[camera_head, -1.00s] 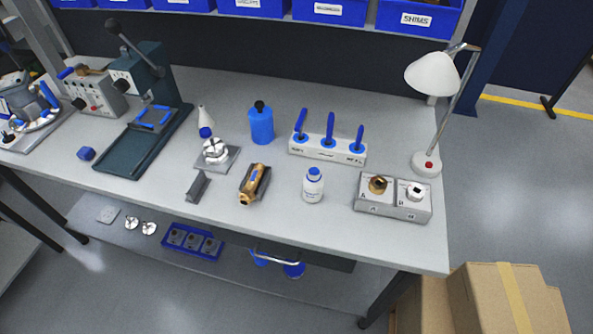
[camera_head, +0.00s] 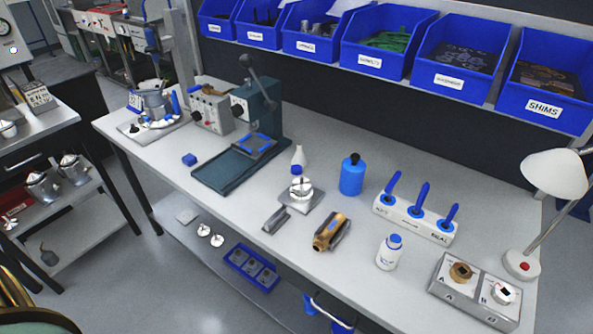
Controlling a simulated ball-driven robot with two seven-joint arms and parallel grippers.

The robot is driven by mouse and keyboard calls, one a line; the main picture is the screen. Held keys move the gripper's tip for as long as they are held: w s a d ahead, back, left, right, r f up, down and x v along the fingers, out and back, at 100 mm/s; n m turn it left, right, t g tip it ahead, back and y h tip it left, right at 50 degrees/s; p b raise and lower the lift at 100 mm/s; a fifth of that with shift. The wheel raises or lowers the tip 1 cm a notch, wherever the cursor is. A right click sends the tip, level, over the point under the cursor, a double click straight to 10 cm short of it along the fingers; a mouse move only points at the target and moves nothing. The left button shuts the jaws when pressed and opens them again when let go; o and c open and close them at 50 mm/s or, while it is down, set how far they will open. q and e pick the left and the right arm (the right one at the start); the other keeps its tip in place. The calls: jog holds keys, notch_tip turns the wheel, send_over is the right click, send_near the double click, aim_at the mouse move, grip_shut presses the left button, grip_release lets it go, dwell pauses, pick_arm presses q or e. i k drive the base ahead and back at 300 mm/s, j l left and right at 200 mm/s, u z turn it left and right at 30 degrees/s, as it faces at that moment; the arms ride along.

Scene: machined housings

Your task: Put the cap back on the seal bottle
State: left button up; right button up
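A white bottle with a label (camera_head: 388,257) stands upright near the front edge of the bench, with a blue top (camera_head: 395,241). I cannot tell whether this blue top is a cap or how it sits. A white cone-shaped piece (camera_head: 299,156) stands farther back, with a small blue part (camera_head: 296,169) in front of or below it. A small blue block (camera_head: 189,159) lies alone on the left of the bench. Which of these is the seal bottle's cap cannot be read. Neither of my grippers is in view.
A rack with blue-handled tools (camera_head: 414,220) stands behind the bottle, and a blue canister (camera_head: 352,176) to its left. A brass part (camera_head: 331,232), a fixture with A and B sockets (camera_head: 474,290), a press (camera_head: 240,160) and a lamp (camera_head: 553,175) share the bench (camera_head: 330,275).

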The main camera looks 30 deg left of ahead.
aim_at(389, 253)
jog(key=j+z, duration=0.45)
jog(key=j, duration=0.9)
jog(key=k, duration=0.05)
